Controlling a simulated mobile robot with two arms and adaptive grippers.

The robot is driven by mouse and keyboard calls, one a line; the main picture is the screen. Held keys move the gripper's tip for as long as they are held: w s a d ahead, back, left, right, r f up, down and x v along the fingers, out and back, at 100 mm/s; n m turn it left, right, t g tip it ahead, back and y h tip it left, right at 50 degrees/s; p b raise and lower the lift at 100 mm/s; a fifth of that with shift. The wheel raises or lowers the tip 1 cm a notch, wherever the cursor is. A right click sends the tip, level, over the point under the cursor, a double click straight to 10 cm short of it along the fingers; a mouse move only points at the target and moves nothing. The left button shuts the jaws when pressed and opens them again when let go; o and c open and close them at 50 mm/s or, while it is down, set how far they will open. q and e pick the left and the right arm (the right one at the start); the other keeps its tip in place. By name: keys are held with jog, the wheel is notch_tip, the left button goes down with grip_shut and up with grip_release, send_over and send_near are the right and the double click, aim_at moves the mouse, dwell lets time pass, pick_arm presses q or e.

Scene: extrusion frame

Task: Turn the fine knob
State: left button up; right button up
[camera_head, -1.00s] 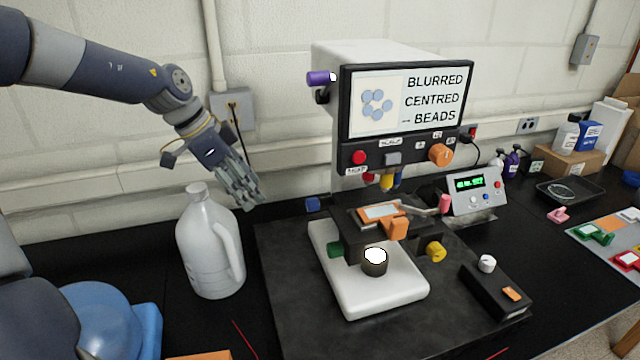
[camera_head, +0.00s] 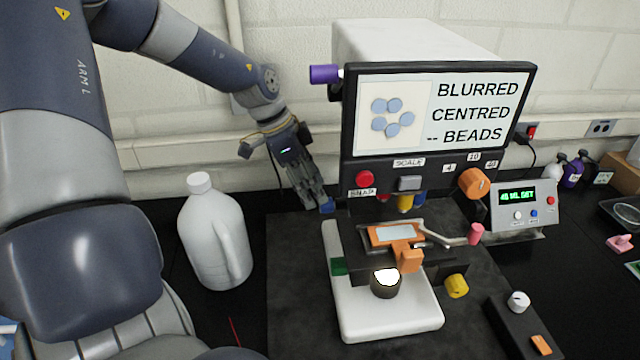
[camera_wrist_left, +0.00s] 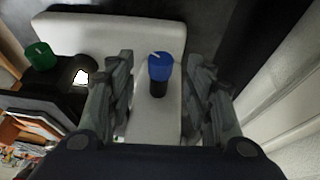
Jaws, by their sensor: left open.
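A microscope with a white base (camera_head: 395,325) and a screen (camera_head: 432,108) reading "BLURRED CENTRED -- BEADS" stands on a dark mat. No label shows which knob is the fine one. A blue knob (camera_head: 327,206) sticks out at the microscope's left, at my left gripper's fingertips (camera_head: 314,203). In the left wrist view the blue knob (camera_wrist_left: 160,67) lies between the two open fingers (camera_wrist_left: 160,88), with space on both sides. A green knob (camera_head: 338,266) is lower on the left side and shows in the wrist view (camera_wrist_left: 40,56). A yellow knob (camera_head: 456,286) is on the right.
A white jug (camera_head: 213,235) stands left of the microscope, below my left arm. An orange-framed slide (camera_head: 395,233) lies on the stage. A control box with a green display (camera_head: 522,205) and a black box with a white knob (camera_head: 518,301) are at the right. The wall is close behind.

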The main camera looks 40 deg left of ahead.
aim_at(326, 205)
pick_arm(q)
jog(key=x, duration=0.4)
jog(key=shift+w+f+p, duration=0.2)
jog(key=shift+p, duration=0.2)
jog(key=c, duration=1.1)
